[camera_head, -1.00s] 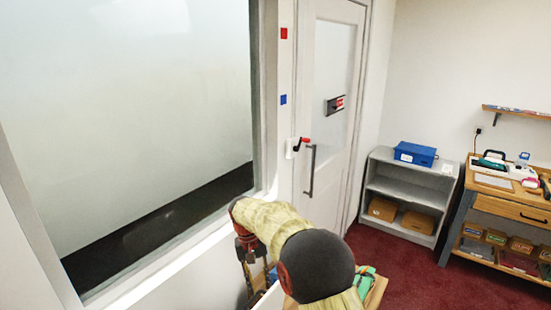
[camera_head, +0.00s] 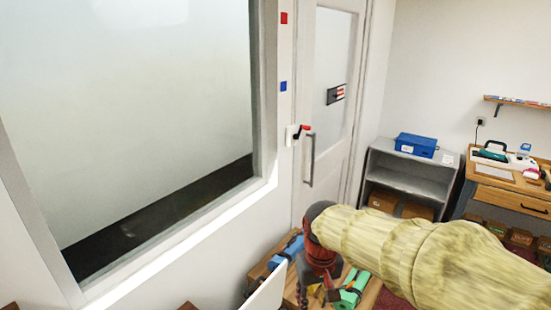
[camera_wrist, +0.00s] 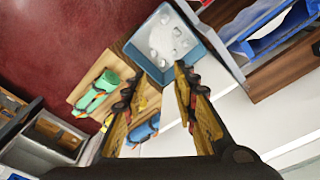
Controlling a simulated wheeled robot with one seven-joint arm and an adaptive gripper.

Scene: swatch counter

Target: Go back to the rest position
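My gripper (camera_wrist: 159,72) is open and empty in the wrist view, with its two yellow-and-black fingers spread apart. A blue-rimmed tray (camera_wrist: 133,52) with pale lumps inside lies beyond the fingertips. In the head view my yellow-sleeved arm reaches in from the lower right, and its dark-and-red wrist end hangs over a wooden surface (camera_head: 257,272) beside the window wall. The fingers are not clear there. A green tool (camera_head: 350,292) and a blue tool (camera_head: 285,252) lie near the wrist; the green tool (camera_wrist: 95,90) and blue tool (camera_wrist: 143,130) also show in the wrist view.
The window ledge and wall stand close on the left. A grey shelf (camera_head: 405,180) with a blue box (camera_head: 416,145) and a wooden workbench (camera_head: 510,190) stand at the right. A blue bin (camera_wrist: 265,42) shows at the wrist view's upper right.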

